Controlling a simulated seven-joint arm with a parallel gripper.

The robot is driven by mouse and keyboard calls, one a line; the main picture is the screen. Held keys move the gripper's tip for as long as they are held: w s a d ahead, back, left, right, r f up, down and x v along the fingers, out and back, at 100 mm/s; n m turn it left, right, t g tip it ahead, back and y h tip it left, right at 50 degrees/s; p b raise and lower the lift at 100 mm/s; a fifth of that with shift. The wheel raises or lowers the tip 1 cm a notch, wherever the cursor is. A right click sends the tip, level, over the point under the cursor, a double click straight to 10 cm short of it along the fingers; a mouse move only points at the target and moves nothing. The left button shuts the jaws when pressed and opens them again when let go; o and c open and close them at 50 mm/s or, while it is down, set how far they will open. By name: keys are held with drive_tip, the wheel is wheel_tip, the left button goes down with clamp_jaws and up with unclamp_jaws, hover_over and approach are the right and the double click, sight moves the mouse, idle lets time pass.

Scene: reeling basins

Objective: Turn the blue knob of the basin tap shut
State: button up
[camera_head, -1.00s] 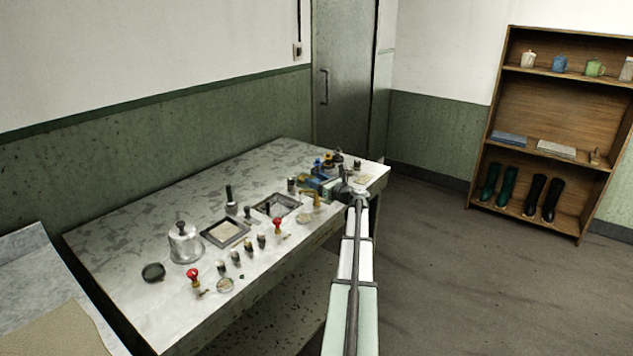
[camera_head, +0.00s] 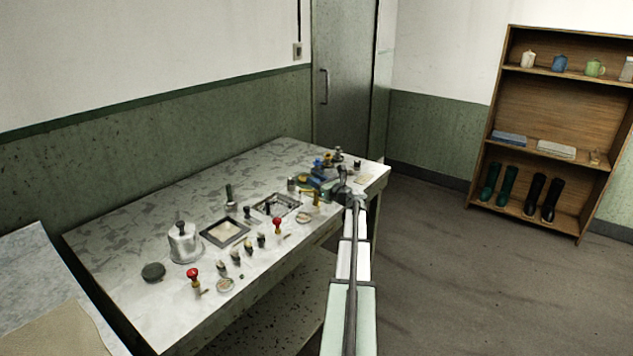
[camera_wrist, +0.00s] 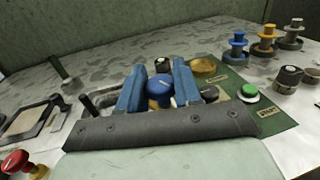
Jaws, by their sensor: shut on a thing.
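The blue knob (camera_wrist: 160,88) shows in the wrist view between the two blue fingers of my gripper (camera_wrist: 160,86). In the head view my gripper (camera_head: 312,183) is low over the far right part of the worktable, and the knob is not clear there. A sunken basin (camera_head: 295,206) lies just left of my gripper in the head view. A brass-coloured part (camera_head: 316,199) stands beside the basin and the gripper.
Stacked blue and yellow spools (camera_wrist: 265,42) and a green button (camera_wrist: 249,91) are right of the knob in the wrist view.

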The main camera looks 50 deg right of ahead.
drive_tip(key=m+h, duration=0.1)
drive_tip(key=h, duration=0.1)
drive_tip(key=m+g+h, duration=0.1)
drive_tip(key=m+h, duration=0.1)
drive_tip(key=shift+a+r+g, duration=0.15)
drive_tip(key=shift+g, duration=0.15)
drive_tip(key=shift+w+m+g+h, duration=0.1)
drive_tip(key=shift+m+g+h, duration=1)
drive_tip(key=shift+h, duration=0.7)
drive_tip(key=shift+d+r+m+g+h, duration=0.1)
drive_tip(key=shift+d+m+g+h, duration=0.2)
drive_tip(key=shift+m+g+h, duration=0.4)
drive_tip(key=o, duration=1)
drive_tip(key=shift+c, duration=0.2)
drive_tip(key=shift+a, duration=0.1)
drive_tip(key=v, duration=1.4)
drive_tip(key=shift+f, duration=0.25)
